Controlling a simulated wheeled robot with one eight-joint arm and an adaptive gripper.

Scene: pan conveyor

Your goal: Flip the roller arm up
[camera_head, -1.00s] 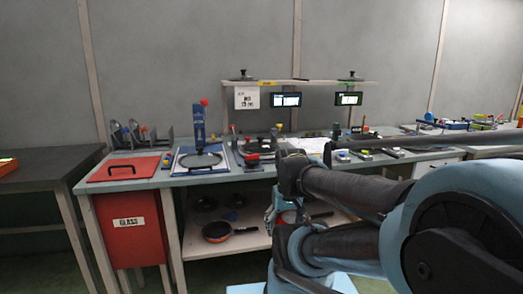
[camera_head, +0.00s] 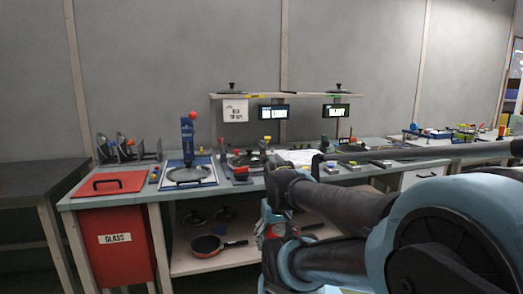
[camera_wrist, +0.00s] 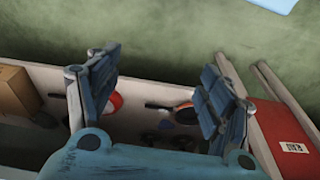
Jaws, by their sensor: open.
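A blue upright arm with a red knob on top (camera_head: 188,140) stands at the back of a blue-edged station on the bench (camera_head: 187,176), which holds a round lid-like disc. To its right is a second station (camera_head: 245,160) with red and yellow knobs. I cannot tell for certain which part is the roller arm. My gripper shows in the wrist view (camera_wrist: 160,92), its two blue fingers wide apart with nothing between them. It is in front of the bench, away from both stations. In the head view my arm hides most of it.
A red bin labelled GLASS (camera_head: 115,248) stands at the bench's left end. An orange-sided pan (camera_head: 207,246) lies on the lower shelf. A dark table (camera_head: 35,180) stands at left. Two screens (camera_head: 273,112) hang under a raised shelf. A cardboard box (camera_wrist: 15,92) shows in the wrist view.

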